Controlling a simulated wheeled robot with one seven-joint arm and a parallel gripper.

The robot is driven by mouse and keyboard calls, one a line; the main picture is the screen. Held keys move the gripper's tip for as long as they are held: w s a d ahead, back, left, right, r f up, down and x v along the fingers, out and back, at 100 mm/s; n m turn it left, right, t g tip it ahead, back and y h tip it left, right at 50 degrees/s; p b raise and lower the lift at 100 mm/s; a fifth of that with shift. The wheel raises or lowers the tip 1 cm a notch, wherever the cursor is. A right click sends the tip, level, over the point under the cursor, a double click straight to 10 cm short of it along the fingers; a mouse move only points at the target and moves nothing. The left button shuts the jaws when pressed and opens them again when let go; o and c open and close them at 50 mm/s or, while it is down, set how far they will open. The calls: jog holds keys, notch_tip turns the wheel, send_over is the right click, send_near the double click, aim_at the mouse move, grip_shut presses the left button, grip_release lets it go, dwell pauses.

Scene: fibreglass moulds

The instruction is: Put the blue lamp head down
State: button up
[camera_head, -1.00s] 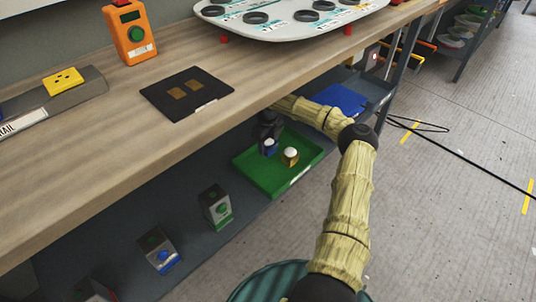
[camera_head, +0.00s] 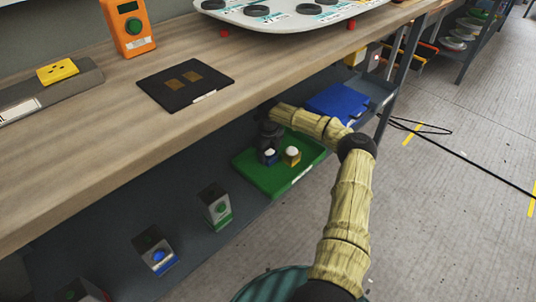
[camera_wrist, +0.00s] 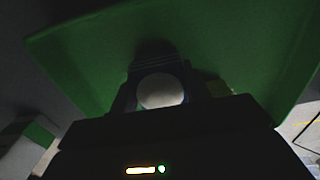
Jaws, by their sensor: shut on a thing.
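The blue lamp head (camera_head: 269,158) is a small blue block with a white dome. My gripper (camera_head: 269,146) is shut on it from above, over the left part of a green tray (camera_head: 266,183) on the lower shelf. In the wrist view the lamp head's white dome (camera_wrist: 160,91) sits between my dark fingers, with the green tray (camera_wrist: 85,60) behind. The lamp head is low at the tray floor; I cannot tell whether it touches. A yellow lamp head (camera_head: 291,158) with a white dome stands in the tray just to its right, and is mostly hidden in the wrist view.
The wooden worktop (camera_head: 130,120) overhangs the shelf above my arm. A blue tray (camera_head: 337,101) lies to the right of the green one. The green tray's front right is clear.

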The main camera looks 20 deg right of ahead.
jog(key=o, duration=1.1)
jog(key=shift+r+p, duration=0.6)
jog(key=shift+p, duration=0.15)
notch_tip(320, 180, up, 12)
jog(key=p, duration=0.6)
jog(key=shift+f, duration=0.25)
